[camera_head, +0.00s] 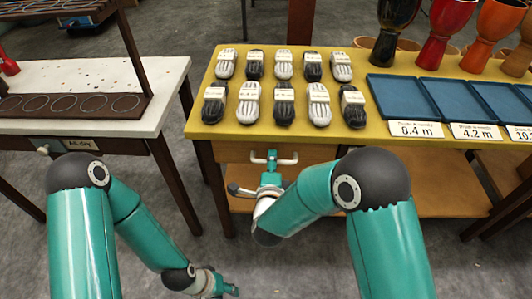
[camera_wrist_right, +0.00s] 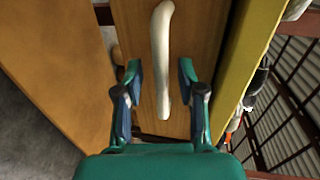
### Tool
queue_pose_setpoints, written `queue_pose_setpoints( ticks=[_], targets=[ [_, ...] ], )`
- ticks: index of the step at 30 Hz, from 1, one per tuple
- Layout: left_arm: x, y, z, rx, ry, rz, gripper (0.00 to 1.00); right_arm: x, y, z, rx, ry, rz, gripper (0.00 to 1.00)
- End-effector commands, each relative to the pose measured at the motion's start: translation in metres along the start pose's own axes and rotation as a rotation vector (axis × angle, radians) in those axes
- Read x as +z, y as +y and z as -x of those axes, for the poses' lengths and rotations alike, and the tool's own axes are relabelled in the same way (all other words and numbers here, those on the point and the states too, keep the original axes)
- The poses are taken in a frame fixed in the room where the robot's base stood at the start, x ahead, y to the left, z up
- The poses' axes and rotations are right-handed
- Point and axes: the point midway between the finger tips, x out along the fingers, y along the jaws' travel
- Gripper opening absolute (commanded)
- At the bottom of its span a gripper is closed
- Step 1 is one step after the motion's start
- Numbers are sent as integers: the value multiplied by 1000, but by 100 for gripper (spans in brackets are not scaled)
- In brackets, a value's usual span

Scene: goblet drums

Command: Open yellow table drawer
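The yellow table (camera_head: 300,130) has a brown wooden drawer front (camera_head: 232,155) under its top, and the drawer looks shut. Its pale bar handle (camera_head: 287,161) also shows in the right wrist view (camera_wrist_right: 162,50), running lengthwise between my right fingers. My right gripper (camera_head: 271,160) is at the handle. In the right wrist view its two fingers (camera_wrist_right: 160,72) are apart, one on each side of the bar, with gaps visible on both sides. My left gripper (camera_head: 228,291) is low at the bottom of the head view, away from the table; its fingers are too small to judge.
Blue trays (camera_head: 404,98) and goblet drums (camera_head: 443,30) are at the right. A lower shelf (camera_head: 340,190) lies under the drawer. A white-topped table (camera_head: 170,75) stands at left.

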Motion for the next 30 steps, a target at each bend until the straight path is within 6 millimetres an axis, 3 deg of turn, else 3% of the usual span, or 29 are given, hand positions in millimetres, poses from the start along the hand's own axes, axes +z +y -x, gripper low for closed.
queue_pose_setpoints(
  ticks=[11,19,30],
  targets=[
    [0,0,1,0,-1,0,40,6,1,-3,0,-10,3,39],
    [0,0,1,0,-1,0,40,8,2,-3,1,-14,4,0],
    [0,0,1,0,0,0,40,6,2,-3,3,-15,4,0]
  ],
)
